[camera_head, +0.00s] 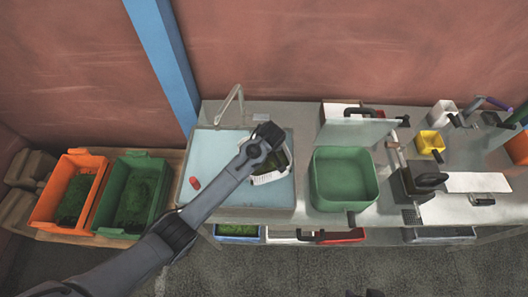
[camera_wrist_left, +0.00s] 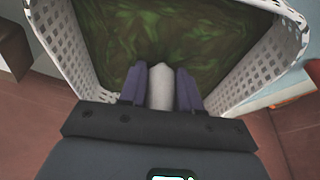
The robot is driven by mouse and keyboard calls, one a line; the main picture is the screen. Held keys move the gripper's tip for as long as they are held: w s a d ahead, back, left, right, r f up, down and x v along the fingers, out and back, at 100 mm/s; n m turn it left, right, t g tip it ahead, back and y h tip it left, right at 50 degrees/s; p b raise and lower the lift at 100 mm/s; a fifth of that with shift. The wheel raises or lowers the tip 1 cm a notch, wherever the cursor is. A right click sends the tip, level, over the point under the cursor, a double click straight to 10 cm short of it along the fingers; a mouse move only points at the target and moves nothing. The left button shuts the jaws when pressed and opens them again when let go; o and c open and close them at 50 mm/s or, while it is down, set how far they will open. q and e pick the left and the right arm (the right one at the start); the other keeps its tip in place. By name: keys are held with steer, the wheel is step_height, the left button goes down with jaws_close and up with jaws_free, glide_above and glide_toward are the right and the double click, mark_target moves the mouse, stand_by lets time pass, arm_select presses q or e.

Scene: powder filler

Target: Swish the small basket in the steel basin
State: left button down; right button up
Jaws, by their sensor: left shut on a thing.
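The small basket is white with a perforated wall and holds green leaves. It shows in the head view (camera_head: 270,178), partly hidden by my left arm, and fills the upper part of the wrist view (camera_wrist_left: 242,62). My left gripper (camera_wrist_left: 161,88) is shut on the basket's pale grip at its near side; it also shows in the head view (camera_head: 262,150). The steel basin (camera_head: 240,204) is full of light blue water. The basket is over the right part of the basin; I cannot tell whether it touches the water. My right gripper is not in view.
A small red cylinder (camera_head: 195,183) is at the basin's left side, and a tap (camera_head: 238,97) stands behind. Orange (camera_head: 49,205) and green (camera_head: 107,208) crates are at left. A green tub (camera_head: 345,163) stands to the right. The basin's left half is mostly clear.

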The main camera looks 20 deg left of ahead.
arm_select(q)
step_height(320, 180, down, 7)
steer(key=b, duration=0.3)
steer(key=shift+f+b, duration=1.55)
steer(key=shift+f, duration=0.75)
steer(key=shift+w, duration=0.1)
